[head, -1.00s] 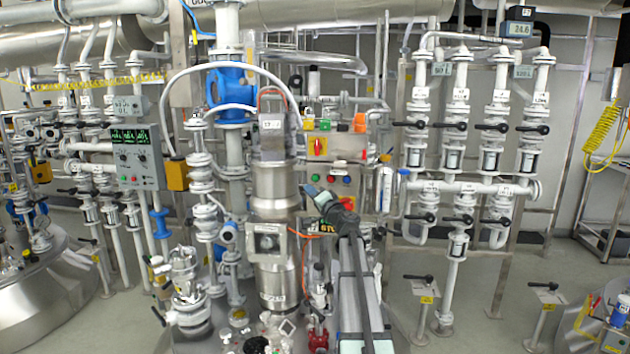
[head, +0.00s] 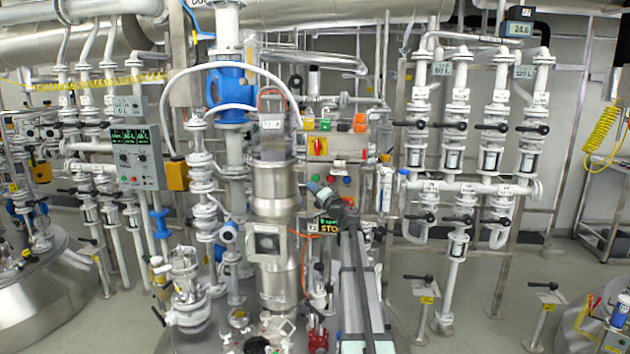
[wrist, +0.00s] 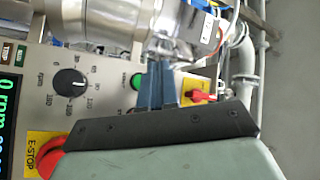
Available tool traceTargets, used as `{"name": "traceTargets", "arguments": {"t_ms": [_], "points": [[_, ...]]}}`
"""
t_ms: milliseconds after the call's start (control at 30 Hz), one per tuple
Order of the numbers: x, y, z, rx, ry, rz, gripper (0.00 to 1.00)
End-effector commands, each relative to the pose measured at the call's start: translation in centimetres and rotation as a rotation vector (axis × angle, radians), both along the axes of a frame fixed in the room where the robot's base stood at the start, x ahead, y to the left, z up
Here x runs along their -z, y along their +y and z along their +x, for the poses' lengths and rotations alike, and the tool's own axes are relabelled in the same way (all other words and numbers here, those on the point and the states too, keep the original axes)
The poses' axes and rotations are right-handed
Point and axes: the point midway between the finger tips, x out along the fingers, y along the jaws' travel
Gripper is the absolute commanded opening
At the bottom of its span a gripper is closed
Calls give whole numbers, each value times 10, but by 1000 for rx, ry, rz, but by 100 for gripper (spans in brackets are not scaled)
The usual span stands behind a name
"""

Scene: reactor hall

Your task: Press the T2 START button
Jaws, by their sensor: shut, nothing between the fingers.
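My gripper (head: 314,187) is shut and empty, in front of the small control panel (head: 326,226) in the head view. In the wrist view its blue fingers (wrist: 161,68) are together. A round green button (wrist: 135,82) on the grey panel shows just left of the fingers; its small label is unreadable, so I cannot tell whether it is T2 START. Contact with it is not visible.
The wrist view shows a black rpm knob (wrist: 69,82), a red E-STOP (wrist: 50,156) on yellow, and a red-and-yellow switch (wrist: 199,96) right of the fingers. A steel column (head: 275,200) stands left of my gripper in the head view.

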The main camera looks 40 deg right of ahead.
Motion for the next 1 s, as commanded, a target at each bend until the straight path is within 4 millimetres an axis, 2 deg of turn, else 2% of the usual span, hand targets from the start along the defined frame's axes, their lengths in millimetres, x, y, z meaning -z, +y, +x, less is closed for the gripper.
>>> {"name": "traceTargets", "arguments": {"t_ms": [200,400,1000], "points": [[0,-21,21,-1,1,0,0],[0,-32,32,-1,1,0,0],[0,-34,34,0,0,0,0]]}}
